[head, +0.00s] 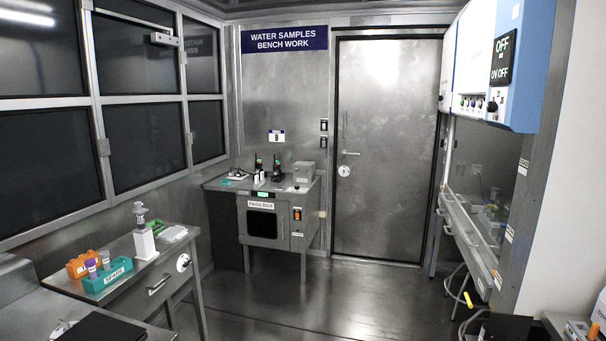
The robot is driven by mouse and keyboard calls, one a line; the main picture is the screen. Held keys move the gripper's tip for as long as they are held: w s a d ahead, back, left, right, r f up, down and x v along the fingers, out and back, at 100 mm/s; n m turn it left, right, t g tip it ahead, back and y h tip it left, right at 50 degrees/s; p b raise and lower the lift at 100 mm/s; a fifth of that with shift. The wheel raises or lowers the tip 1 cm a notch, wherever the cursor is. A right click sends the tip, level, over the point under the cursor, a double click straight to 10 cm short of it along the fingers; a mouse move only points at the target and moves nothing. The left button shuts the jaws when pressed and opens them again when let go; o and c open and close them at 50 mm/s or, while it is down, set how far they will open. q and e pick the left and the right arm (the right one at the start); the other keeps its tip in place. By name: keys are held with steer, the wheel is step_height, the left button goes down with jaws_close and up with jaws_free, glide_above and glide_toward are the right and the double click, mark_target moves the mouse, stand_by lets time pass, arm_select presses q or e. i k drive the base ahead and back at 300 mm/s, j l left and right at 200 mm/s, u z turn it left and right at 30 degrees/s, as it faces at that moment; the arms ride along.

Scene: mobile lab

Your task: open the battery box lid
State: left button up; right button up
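No box in the head view carries a battery box label that I can read. A small grey box (303,171) with a closed-looking top stands at the right end of the far bench, above the pass box (262,222). I cannot tell whether it is the battery box. Neither of my grippers is in view.
The left bench (120,245) holds an orange rack (82,263), a teal rack (108,275) with tubes and a white stand (145,243). A closed metal door (388,150) is at the back. A blue and white cabinet (525,65) is at right. The middle floor (330,305) is clear.

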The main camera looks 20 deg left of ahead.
mark_target(299, 168)
steer(key=i+j+u, duration=0.15)
steer(key=i, duration=0.15)
steer(key=i+u, duration=0.15)
steer(key=i, duration=0.15)
steer(key=i+j+u, duration=0.1)
steer(key=i+u, duration=0.2)
steer(key=i, duration=3)
